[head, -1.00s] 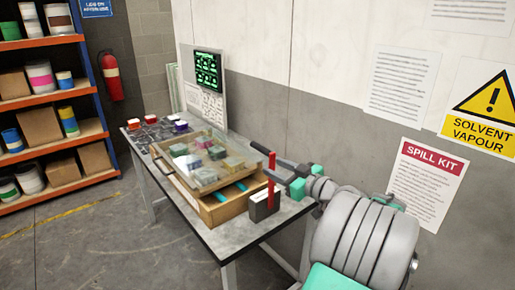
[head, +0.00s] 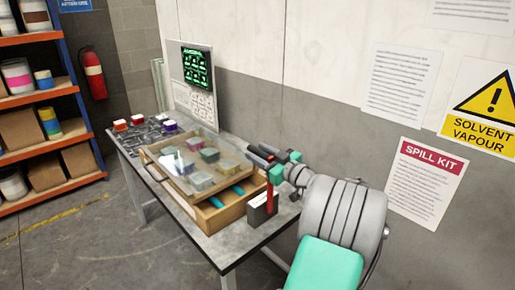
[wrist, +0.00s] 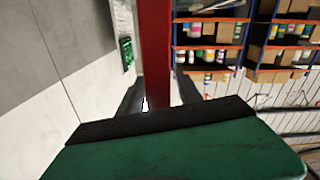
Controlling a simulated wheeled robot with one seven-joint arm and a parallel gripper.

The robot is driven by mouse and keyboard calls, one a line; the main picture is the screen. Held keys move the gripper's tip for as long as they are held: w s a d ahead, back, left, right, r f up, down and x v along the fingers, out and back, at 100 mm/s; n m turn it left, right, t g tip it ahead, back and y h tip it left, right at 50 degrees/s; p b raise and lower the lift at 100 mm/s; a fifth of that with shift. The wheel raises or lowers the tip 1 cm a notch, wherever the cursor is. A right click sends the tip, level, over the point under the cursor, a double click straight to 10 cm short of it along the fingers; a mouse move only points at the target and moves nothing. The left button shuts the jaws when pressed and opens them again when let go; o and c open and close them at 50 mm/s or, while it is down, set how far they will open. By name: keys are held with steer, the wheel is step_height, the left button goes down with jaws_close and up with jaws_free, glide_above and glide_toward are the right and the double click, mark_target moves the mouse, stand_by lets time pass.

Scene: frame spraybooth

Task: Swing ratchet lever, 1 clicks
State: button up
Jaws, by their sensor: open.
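The ratchet lever (head: 269,200) is a red bar standing up from a small dark block with a white top (head: 260,212) at the near right corner of the workbench. It looks roughly upright; its upper part is partly hidden by my gripper. My gripper (head: 259,156) is open at the lever's upper part, reaching in from the right. In the wrist view the red lever (wrist: 155,50) runs between the two dark fingers of my gripper (wrist: 158,92), with a visible gap to the right finger. I cannot tell whether the left finger touches it.
A wooden tray (head: 215,218) with a clear lid and several coloured blocks sits left of the lever on the workbench (head: 226,254). A green-lit panel (head: 197,68) stands behind. The wall is close behind my arm. Open floor lies to the left.

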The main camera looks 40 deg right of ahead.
steer(key=shift+w, duration=0.7)
steer(key=shift+c, duration=0.4)
jaws_close()
stand_by(0.5)
